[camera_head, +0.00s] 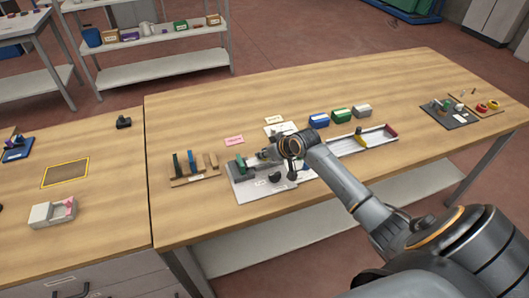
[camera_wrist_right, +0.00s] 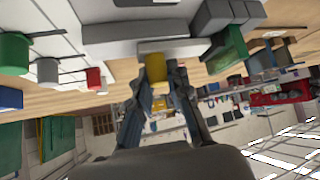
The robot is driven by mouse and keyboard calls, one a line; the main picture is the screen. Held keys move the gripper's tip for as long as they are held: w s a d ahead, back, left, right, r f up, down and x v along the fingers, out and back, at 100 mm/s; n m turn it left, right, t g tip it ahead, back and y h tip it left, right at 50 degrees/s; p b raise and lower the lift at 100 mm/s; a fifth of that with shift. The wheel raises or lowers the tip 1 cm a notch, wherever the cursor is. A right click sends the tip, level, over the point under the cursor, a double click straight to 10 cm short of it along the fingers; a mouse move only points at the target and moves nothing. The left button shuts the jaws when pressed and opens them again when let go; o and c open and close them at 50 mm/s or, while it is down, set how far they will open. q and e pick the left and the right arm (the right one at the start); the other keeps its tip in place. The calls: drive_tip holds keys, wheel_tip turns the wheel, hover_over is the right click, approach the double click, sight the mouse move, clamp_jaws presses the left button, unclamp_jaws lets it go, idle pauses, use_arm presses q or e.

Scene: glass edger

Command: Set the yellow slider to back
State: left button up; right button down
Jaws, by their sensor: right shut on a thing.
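The yellow slider (camera_wrist_right: 155,68) shows in the right wrist view as a small yellow block at a pale grey part of the device (camera_wrist_right: 130,30). My right gripper (camera_wrist_right: 158,80) is shut on it, with one finger on each side. In the head view my right gripper (camera_head: 262,155) reaches in from the right, low over the grey device (camera_head: 246,191), and hides the slider there. My left gripper does not show in either view.
A wooden rack (camera_head: 196,180) stands left of the device. Blue (camera_head: 319,120), green (camera_head: 341,115) and grey (camera_head: 362,110) blocks stand behind. A long tray (camera_head: 378,140) with a red end lies to the right.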

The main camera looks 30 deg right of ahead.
drive_tip(key=shift+s+d, duration=0.25)
drive_tip(key=shift+d, duration=0.7)
drive_tip(key=shift+s+d, duration=0.2)
drive_tip(key=shift+d, duration=0.75)
drive_tip(key=c, duration=1.6)
unclamp_jaws()
drive_tip(key=o, duration=0.4)
drive_tip(key=shift+d, duration=0.15)
